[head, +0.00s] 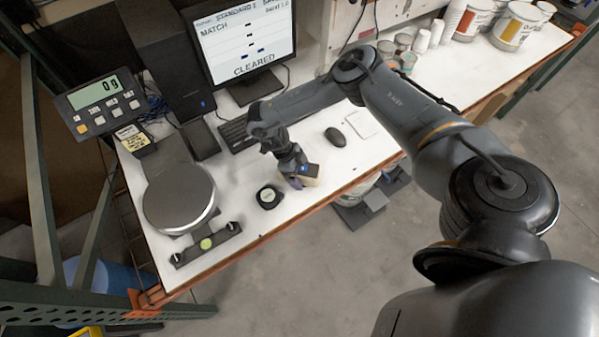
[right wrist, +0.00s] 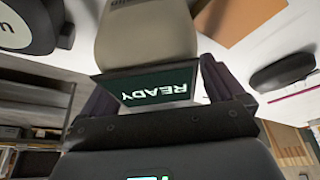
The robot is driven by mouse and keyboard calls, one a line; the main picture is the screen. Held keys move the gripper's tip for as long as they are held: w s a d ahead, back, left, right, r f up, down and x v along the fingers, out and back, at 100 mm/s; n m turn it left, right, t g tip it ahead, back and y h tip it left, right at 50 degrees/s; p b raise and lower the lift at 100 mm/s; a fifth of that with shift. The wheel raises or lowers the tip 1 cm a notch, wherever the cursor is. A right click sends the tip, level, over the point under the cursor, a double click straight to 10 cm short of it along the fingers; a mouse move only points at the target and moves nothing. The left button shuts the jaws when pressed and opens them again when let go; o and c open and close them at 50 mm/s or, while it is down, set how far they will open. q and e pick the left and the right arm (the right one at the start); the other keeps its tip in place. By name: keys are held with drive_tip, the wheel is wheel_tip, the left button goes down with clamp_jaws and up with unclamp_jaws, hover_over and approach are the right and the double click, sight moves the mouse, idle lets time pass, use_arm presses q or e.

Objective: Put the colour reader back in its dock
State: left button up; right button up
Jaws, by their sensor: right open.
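The colour reader (right wrist: 148,40) is a beige device with a dark screen showing READY, upside down in the right wrist view. In the head view the reader (head: 313,174) is a small pale block on the white bench, partly hidden by my right gripper (head: 295,178). My right gripper's two dark fingers (right wrist: 160,88) are open, one on each side of the reader. I cannot tell whether they touch it. I cannot identify the dock with certainty. A round black piece (head: 268,196) with a pale face sits just left of the reader. My left gripper is not in view.
A mouse (head: 335,137) and a white pad (head: 363,123) lie right of the gripper. A keyboard (head: 236,133) and a monitor (head: 243,40) reading CLEARED stand behind. A round scale (head: 180,197) is at left. The bench's front edge (head: 345,190) is close.

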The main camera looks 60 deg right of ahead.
drive_tip(key=c, duration=1.4)
drive_tip(key=shift+c, duration=1)
drive_tip(key=shift+r, duration=0.2)
